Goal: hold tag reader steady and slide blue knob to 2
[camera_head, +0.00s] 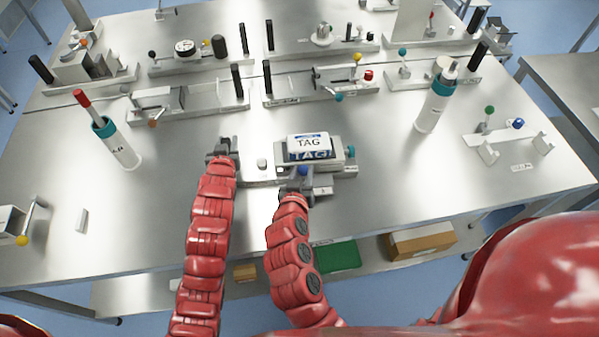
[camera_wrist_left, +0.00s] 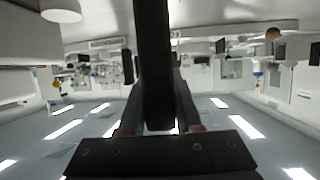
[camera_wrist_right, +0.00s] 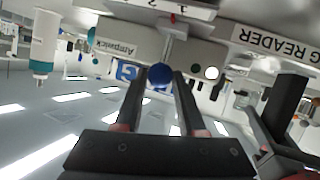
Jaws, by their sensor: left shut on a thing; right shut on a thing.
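The tag reader (camera_head: 330,168) is a grey metal fixture at the middle of the table, with a white and blue TAG card (camera_head: 309,142) on top. My left gripper (camera_head: 222,152) is at its left end, shut on its black upright handle (camera_wrist_left: 153,65), which fills the middle of the left wrist view. My right gripper (camera_head: 299,178) is at the front side, shut on the blue knob (camera_head: 303,171). The knob shows between the fingertips in the right wrist view (camera_wrist_right: 160,77). A red pointer (camera_wrist_right: 173,18) and a partly cropped number scale (camera_wrist_right: 190,6) show above it. The pointer's exact reading is unclear.
A teal-capped bottle (camera_head: 436,100) stands to the right, and a red-topped bottle (camera_head: 117,145) to the left. Several other metal fixtures line the back of the table. The table in front of the reader is mostly clear.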

